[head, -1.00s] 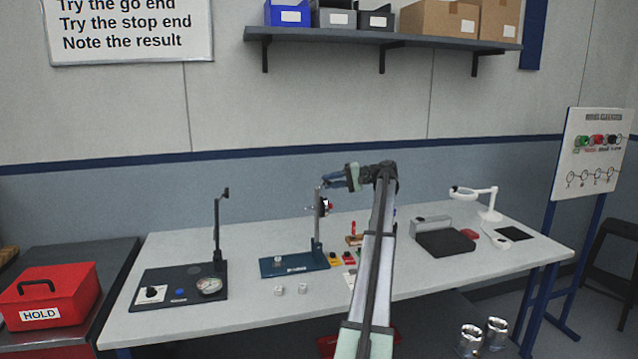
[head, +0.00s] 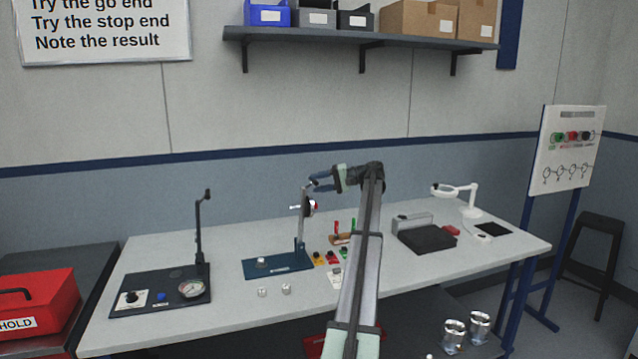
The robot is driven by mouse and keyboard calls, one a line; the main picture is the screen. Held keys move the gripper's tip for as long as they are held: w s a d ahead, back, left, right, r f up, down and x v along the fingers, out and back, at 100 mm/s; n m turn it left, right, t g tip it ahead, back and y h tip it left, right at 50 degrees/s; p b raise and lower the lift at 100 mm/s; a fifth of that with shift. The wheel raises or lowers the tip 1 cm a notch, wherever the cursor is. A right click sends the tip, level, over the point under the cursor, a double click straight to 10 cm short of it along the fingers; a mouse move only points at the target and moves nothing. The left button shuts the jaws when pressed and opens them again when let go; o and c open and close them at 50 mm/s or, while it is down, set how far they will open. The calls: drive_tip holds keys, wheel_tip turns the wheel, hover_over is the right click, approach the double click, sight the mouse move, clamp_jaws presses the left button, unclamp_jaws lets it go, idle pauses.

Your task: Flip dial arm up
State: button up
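The dial stand has a blue base plate (head: 262,268) with an upright post (head: 300,232). A small round dial (head: 311,206) with a red part sits near the top of the post. A thin grey arm at the post's top (head: 305,188) slants up toward my fingers. My gripper (head: 314,182) reaches in from the right at the height of the post's top. Its two blue fingers point left and look apart, with a gap between them. Whether they touch the arm is too small to tell.
A black fixture with a gauge (head: 193,288) and a tall post stands at left on the bench (head: 225,325). Small metal parts (head: 286,289) lie in front of the blue base. Coloured pieces (head: 333,257) lie right of it. A white magnifier lamp (head: 470,211) stands at right.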

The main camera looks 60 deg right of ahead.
drive_tip(key=shift+o, duration=0.4)
drive_tip(key=shift+r, duration=0.1)
drive_tip(key=v, duration=1.3)
drive_tip(key=shift+s, duration=0.4)
drive_tip(key=shift+d, duration=0.1)
